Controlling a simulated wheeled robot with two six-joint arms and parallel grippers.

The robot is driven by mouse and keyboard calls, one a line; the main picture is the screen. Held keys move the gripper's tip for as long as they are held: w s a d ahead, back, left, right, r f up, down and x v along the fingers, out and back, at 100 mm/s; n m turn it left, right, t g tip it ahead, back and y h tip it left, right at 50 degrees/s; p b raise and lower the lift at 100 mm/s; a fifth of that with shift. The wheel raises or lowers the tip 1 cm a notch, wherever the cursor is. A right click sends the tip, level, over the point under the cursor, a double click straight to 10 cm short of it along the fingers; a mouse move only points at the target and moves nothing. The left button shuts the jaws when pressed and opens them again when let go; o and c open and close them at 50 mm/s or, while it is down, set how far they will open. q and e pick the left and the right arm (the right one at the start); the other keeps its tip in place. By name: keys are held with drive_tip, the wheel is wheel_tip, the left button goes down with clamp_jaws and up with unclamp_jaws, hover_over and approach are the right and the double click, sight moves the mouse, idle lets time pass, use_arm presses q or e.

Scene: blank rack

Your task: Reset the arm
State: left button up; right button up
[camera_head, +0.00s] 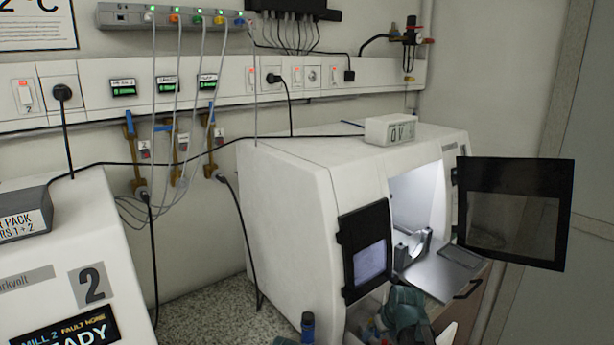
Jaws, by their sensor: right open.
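My right gripper (383,326) shows at the bottom edge, right of centre, low in front of a white milling machine. It is open, and I see nothing held in it. A teal and dark part of my right arm is beside it, cut off by the picture's lower edge. The white machine (290,205) has its dark-framed door (515,210) swung open to the right. A metal holder (412,243) stands in its lit chamber. My left gripper is not in view.
A grey tray (445,270) juts out below the chamber, close to my right arm. A small dark blue cylinder (307,327) stands at the machine's lower left. A second machine (85,225), marked 2, is at left. Cables hang between the machines over speckled worktop (215,315).

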drive_tip(key=shift+f, duration=0.1)
idle(0.4)
drive_tip(key=p+v, duration=1.2)
drive_tip(key=b+x, duration=1.2)
drive_tip(key=shift+f, duration=0.15)
wheel_tip(320, 180, up, 8)
drive_tip(key=p, duration=0.7)
drive_tip(key=shift+f, duration=0.25)
drive_tip(key=s+a, duration=0.1)
drive_tip(key=s, duration=0.5)
drive_tip(key=shift+s+a, duration=0.2)
drive_tip(key=shift+f, duration=0.1)
